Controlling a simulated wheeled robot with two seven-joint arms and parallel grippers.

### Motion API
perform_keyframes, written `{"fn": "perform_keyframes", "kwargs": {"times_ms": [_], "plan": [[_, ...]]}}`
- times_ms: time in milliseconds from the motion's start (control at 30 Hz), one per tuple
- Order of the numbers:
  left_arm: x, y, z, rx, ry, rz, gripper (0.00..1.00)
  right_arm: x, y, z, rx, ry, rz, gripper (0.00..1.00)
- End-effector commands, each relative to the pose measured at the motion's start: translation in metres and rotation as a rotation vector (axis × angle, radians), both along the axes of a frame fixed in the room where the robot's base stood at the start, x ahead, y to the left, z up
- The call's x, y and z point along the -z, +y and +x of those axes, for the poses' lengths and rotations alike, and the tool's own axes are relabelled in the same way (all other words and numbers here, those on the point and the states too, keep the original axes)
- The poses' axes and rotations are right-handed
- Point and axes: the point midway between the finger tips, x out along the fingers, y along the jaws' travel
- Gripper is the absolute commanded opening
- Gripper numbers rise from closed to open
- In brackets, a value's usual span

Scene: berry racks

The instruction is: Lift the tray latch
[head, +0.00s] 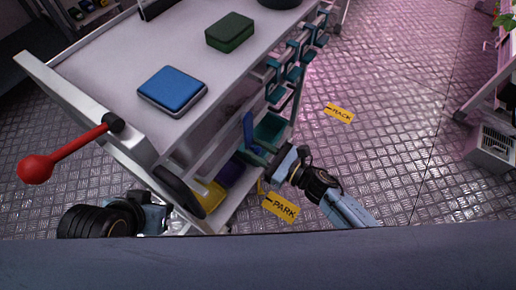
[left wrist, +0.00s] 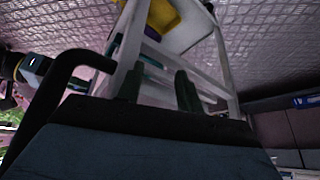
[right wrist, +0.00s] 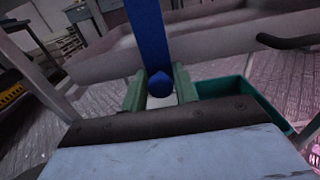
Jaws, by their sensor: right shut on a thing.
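The blue latch lever (head: 248,131) is on the side of the white cart, by its lower shelf. My right gripper (head: 256,157) is at its lower end. In the right wrist view the blue lever (right wrist: 148,40) comes down between the green fingers of my right gripper (right wrist: 160,88), which is shut on its rounded tip. My left gripper (left wrist: 160,88) has its fingers apart with nothing between them, beside the cart's white frame. In the head view my left arm is at the cart's near left corner, and its fingertips are hidden.
The cart top (head: 120,65) carries a blue box (head: 172,88) and a green box (head: 230,31). A red ball-ended lever (head: 70,153) juts out at left, above a black handle (head: 180,190). Teal bins (head: 270,130) line the cart's side.

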Motion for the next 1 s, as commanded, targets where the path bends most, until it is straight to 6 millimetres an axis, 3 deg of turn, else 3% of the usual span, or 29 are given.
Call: {"fn": "perform_keyframes", "kwargs": {"times_ms": [333, 533, 1000], "plan": [[0.001, 0.002, -0.007, -0.003, 0.039, 0.008, 0.36, -0.001, 0.006, -0.009, 0.000, 0.069, 0.050, 0.00], [0.007, 0.011, -0.029, -0.017, 0.161, 0.036, 0.36, -0.004, 0.015, -0.022, 0.001, 0.180, 0.131, 0.00], [0.055, 0.022, -0.016, -0.014, 0.182, 0.064, 0.36, -0.018, 0.036, -0.050, 0.002, 0.433, 0.313, 0.00]]}}
